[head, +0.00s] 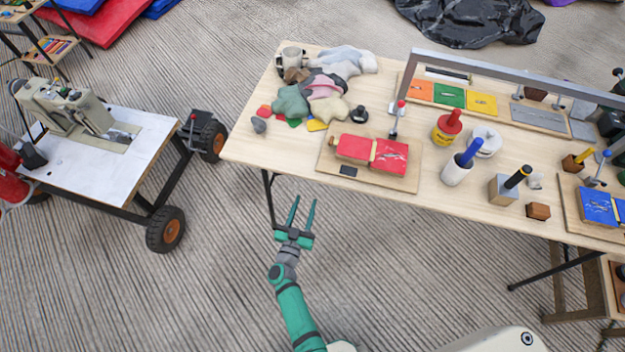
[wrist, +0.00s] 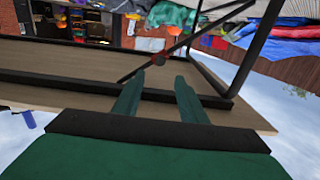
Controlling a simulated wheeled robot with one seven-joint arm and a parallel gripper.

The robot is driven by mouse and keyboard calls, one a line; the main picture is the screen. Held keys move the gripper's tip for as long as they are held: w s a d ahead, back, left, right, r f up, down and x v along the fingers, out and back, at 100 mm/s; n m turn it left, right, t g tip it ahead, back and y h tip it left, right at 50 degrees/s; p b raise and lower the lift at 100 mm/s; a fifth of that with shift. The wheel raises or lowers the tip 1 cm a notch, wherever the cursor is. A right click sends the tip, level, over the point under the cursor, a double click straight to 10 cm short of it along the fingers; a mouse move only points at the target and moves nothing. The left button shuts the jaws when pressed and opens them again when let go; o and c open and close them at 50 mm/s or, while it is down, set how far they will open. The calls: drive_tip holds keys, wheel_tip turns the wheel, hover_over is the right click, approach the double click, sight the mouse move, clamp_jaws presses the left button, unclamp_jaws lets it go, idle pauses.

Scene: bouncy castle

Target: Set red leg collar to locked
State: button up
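My gripper (head: 304,201) is open and empty, beside the near left part of the wooden work table (head: 240,143). In the wrist view its two green fingers (wrist: 160,78) are apart, pointing under the table. That view looks upside down at the table's underside (wrist: 60,112), a black leg and a diagonal brace. A small red piece (wrist: 158,60) on the brace, just beyond the fingertips, looks like the red leg collar. Whether it is locked is too small to tell. In the head view the left table leg (head: 269,200) shows, but no collar can be made out on it.
Red blocks on a board (head: 325,176), cloths and coloured-handled tools lie on the tabletop. A wheeled cart with a sewing machine (head: 75,108) stands at the left, its wheel (head: 166,229) nearest me. The grey floor between cart and table is clear.

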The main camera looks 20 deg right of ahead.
drive_tip(key=x, duration=1.1)
drive_tip(key=shift+f, duration=0.1)
clamp_jaws()
